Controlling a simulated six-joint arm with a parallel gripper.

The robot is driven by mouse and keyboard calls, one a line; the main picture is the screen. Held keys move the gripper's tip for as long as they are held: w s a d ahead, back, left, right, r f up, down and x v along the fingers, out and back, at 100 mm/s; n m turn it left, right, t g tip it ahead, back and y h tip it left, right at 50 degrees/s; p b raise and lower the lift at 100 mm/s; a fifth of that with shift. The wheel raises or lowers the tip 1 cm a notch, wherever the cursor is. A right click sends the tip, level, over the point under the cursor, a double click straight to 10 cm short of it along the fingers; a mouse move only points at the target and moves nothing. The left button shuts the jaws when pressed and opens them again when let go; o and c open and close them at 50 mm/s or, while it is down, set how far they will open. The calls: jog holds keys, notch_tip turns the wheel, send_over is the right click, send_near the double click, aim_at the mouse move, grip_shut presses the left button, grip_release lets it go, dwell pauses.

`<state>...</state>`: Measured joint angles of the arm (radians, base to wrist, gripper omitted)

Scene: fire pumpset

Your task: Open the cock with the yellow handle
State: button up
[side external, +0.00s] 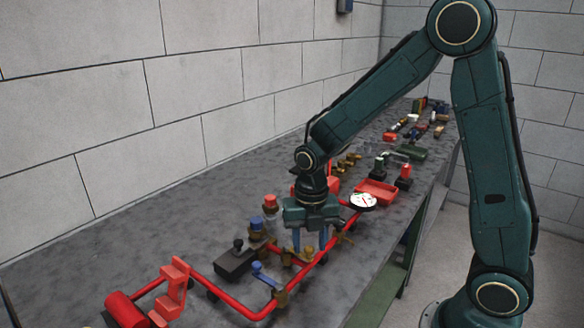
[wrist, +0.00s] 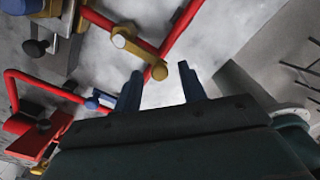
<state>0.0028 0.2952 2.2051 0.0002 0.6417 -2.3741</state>
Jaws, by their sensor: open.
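The cock with the yellow handle (wrist: 138,45) sits on the red pipe in the wrist view, ahead of my fingertips. Its handle lies slanted, with a pale round knob at its upper left end and a yellow round end lower right, near the fingertips. In the side view, small brass-yellow parts (side external: 304,254) show on the pipe just below my gripper (side external: 310,240). My gripper points down with its two blue fingers apart and nothing between them; the fingers also show in the wrist view (wrist: 161,82). I cannot tell the exact gap to the handle.
A blue-handled cock (side external: 266,274) is on the same red pipe (side external: 225,297), nearer the camera. A dark block (side external: 234,262) stands beside the pipe. A round white gauge (side external: 363,201) and a red tray (side external: 378,190) are beyond my gripper. The bench front at right is clear.

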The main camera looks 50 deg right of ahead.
aim_at(310, 248)
notch_tip(310, 248, up, 14)
jog(key=shift+f, duration=0.25)
dwell(0.4)
dwell(0.3)
jog(key=s+r+m+t, duration=0.2)
jog(key=s+m, duration=0.6)
jog(key=m, duration=0.5)
jog(key=s+r+m+t, duration=0.2)
jog(key=s+m, duration=0.6)
jog(key=m, duration=0.6)
jog(key=shift+s+t, duration=0.3)
jog(key=shift+t, duration=0.5)
